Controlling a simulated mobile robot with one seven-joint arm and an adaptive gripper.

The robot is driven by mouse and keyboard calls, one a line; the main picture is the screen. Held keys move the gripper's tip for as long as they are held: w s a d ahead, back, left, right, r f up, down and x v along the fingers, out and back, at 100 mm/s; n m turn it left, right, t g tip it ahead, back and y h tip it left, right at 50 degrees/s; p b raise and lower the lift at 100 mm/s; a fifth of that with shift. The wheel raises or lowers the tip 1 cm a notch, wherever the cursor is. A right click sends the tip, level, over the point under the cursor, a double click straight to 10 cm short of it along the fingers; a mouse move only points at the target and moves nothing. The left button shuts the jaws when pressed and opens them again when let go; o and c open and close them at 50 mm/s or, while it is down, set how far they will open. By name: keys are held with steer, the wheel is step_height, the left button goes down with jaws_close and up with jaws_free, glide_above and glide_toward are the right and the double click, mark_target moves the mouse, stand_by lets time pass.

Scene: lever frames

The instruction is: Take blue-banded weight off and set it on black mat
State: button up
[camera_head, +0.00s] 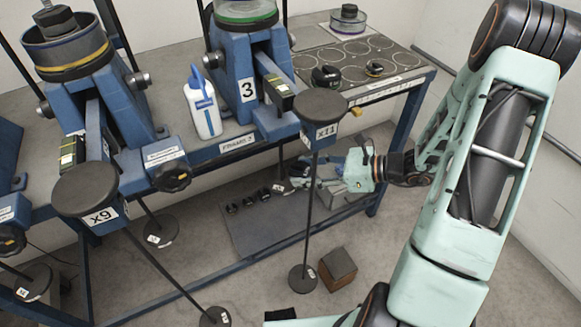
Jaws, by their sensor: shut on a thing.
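My gripper (303,172) is low at centre, below the bench top and behind the rod under the x11 disc (322,104). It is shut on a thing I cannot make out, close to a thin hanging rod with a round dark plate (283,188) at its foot. The blue-banded weight cannot be picked out; no blue band shows at the fingers. A small black patch (283,314) at the bottom edge may be the black mat, but it is cut off by my arm.
Several small dark weights (248,199) stand in a row on the grey lower shelf (262,236). A brown block (338,268) sits on the floor beside a round foot (302,278). Blue lever frames (243,88), a white bottle (203,108) and the x9 disc (86,188) stand left.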

steer(key=s+d+p, duration=0.1)
steer(key=s+d, duration=0.4)
steer(key=d, duration=0.7)
steer(key=shift+r, duration=0.25)
steer(key=shift+r, duration=0.2)
steer(key=s+d, duration=0.2)
steer(key=d, duration=0.4)
steer(key=shift+s, duration=0.2)
stand_by(0.6)
steer(key=shift+s, duration=0.1)
stand_by(0.3)
